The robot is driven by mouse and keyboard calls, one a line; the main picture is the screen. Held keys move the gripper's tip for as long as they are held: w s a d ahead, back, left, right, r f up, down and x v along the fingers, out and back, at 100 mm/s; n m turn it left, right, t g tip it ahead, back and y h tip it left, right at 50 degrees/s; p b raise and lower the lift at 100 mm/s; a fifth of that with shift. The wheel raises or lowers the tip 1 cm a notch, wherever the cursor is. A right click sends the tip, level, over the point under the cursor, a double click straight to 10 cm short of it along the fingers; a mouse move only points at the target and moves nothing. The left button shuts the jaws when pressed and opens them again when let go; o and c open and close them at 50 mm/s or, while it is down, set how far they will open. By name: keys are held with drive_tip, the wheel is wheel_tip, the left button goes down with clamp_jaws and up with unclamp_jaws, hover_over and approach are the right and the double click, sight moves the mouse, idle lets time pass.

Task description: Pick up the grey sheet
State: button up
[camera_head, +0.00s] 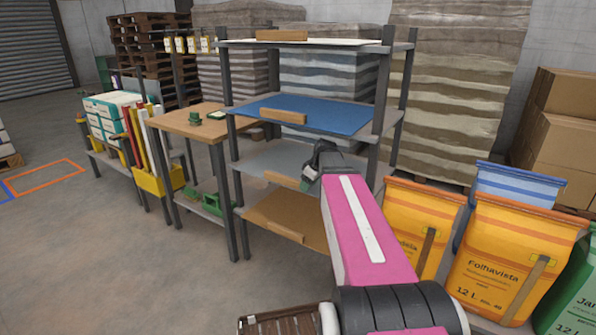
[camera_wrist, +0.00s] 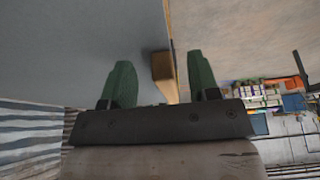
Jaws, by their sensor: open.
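The grey sheet (camera_head: 272,157) lies flat on the third level down of a dark-framed rack. A wooden block (camera_head: 284,181) sits at its front edge. My gripper (camera_head: 312,172) is at the right part of this level, close to the sheet's front edge, and my arm hides the sheet's right end. In the wrist view, a wide grey surface that looks like the sheet (camera_wrist: 60,45) fills the upper left. The block (camera_wrist: 163,72) shows between and beyond my two green fingers (camera_wrist: 160,72). The fingers are apart; I see nothing gripped.
A blue sheet (camera_head: 300,115) lies on the level above, with a pale sheet (camera_head: 340,42) at the top and a brown sheet (camera_head: 275,212) below. Rack posts (camera_head: 238,200) flank the levels. Filled orange sacks (camera_head: 500,262) stand right. The floor (camera_head: 120,270) at front left is clear.

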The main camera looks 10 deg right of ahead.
sight(284, 177)
drive_tip(key=w+a, duration=0.5)
drive_tip(key=shift+w+a, duration=0.25)
drive_tip(key=shift+w, duration=0.1)
drive_tip(key=w+a, duration=0.1)
drive_tip(key=w+a+f, duration=0.1)
drive_tip(key=a, duration=0.1)
drive_tip(key=shift+w, duration=0.35)
clamp_jaws()
